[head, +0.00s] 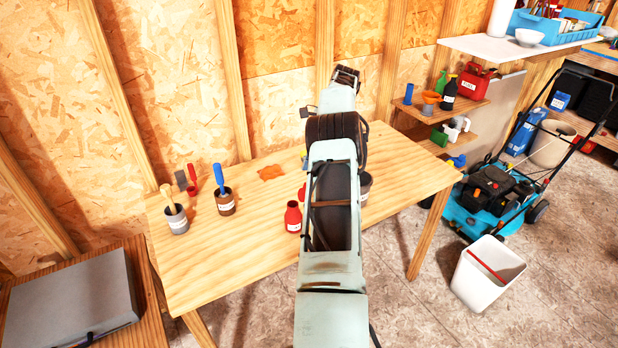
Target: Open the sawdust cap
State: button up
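I cannot make out which thing bears the sawdust cap; the labels are too small to read. On the wooden table (245,262) stand a grey pot (178,222) holding a wooden-handled tool, a brown pot (225,204) holding a blue-handled tool, and a small red bottle (293,219) with a white label. Another grey pot (366,184) shows partly behind my arm, on its right. My arm reaches out over the middle of the table and hides what lies behind it. A dark part shows at its far end, but I cannot make out the gripper's fingers.
A wall shelf (466,108) at the right holds a red can (474,82) and bottles. A blue mower (492,195) and a white bin (485,275) stand on the floor at the right. A grey case (72,300) lies at the lower left. The table's front left is clear.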

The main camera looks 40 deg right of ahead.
jog(key=shift+v, duration=0.95)
